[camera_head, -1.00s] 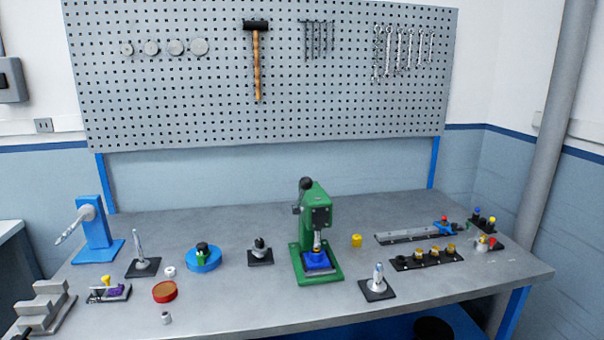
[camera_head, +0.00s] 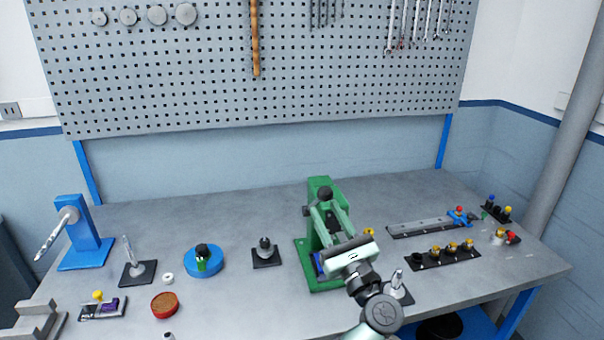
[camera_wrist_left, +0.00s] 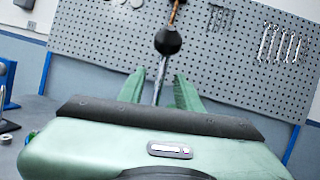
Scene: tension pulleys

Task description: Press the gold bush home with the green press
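The green press (camera_head: 318,187) stands on the bench at the middle, with its black lever knob (camera_head: 324,193) towards me. My left gripper (camera_head: 326,206) is in front of the press, its two pale green fingers pointing up towards the knob. In the left wrist view the fingers are apart, with the grey lever rod (camera_wrist_left: 160,82) between them and the knob (camera_wrist_left: 168,42) above; gaps show beside the rod. A blue fixture (camera_head: 318,265) shows partly in the press. I cannot make out a gold bush there; my gripper covers that area. My right gripper is not in view.
A yellow piece (camera_head: 369,231) stands just right of the press, partly hidden. A black rack (camera_head: 425,262) with gold-topped parts is further right. A black stand (camera_head: 265,255) and a blue round base (camera_head: 203,262) are left of the press. The back of the bench is mostly clear.

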